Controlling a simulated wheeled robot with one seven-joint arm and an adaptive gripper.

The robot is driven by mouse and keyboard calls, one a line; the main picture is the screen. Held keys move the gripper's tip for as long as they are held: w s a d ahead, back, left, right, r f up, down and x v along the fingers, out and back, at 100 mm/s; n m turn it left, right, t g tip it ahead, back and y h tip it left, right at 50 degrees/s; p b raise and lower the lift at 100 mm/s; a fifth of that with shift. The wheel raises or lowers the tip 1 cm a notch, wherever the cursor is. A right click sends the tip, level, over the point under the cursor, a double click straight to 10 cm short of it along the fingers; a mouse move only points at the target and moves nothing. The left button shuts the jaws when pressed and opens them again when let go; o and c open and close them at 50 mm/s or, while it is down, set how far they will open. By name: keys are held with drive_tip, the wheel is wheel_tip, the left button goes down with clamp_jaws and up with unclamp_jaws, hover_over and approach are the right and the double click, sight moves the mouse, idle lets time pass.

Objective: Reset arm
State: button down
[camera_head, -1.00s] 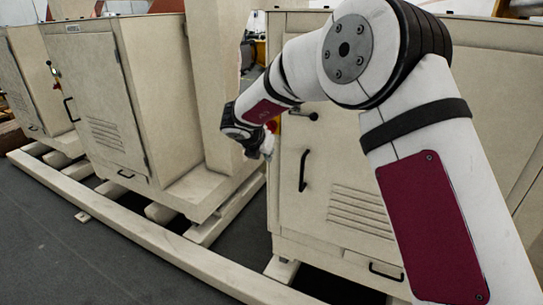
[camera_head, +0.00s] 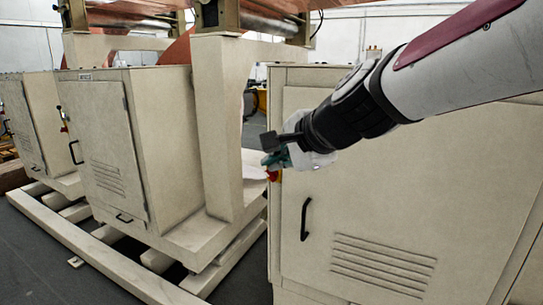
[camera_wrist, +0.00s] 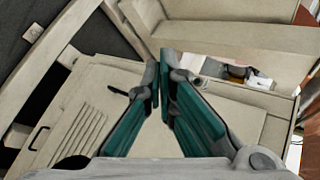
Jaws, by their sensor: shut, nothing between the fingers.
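My gripper (camera_head: 278,160) is at the end of my arm, which reaches in from the upper right in the head view. It appears in front of the upper left part of the nearest beige cabinet (camera_head: 390,180). In the wrist view, the green fingers of my gripper (camera_wrist: 160,85) are shut with nothing between them, and the cabinet (camera_wrist: 110,75) lies beyond them. A red and yellow switch (camera_head: 273,176) shows just below the fingers in the head view. I cannot tell whether the gripper touches anything.
The nearest cabinet has a black handle (camera_head: 305,219) and vent slots. A beige upright post (camera_head: 218,130) and another cabinet (camera_head: 105,150) stand to the left. Copper-coloured rolls (camera_head: 178,48) are above. Beige floor rails (camera_head: 110,262) run along the dark floor (camera_head: 40,265).

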drive_tip(key=s+d+f+n+g+h, duration=0.2)
drive_tip(key=s+d+f+n+g, duration=0.3)
drive_tip(key=s, duration=0.6)
drive_tip(key=s+d+f+n+h, duration=0.2)
drive_tip(key=s+d+n, duration=0.2)
drive_tip(key=s+d, duration=0.5)
drive_tip(key=s+d+f+n+g+h, duration=0.2)
drive_tip(key=s+d+f+n+g, duration=0.15)
drive_tip(key=s, duration=0.95)
wheel_tip(320, 180, up, 13)
drive_tip(key=t+p, duration=0.3)
drive_tip(key=p, duration=0.9)
drive_tip(key=shift+w+d+p, duration=0.2)
drive_tip(key=shift+d+p, duration=0.15)
drive_tip(key=shift+d, duration=0.05)
drive_tip(key=shift+t, duration=0.25)
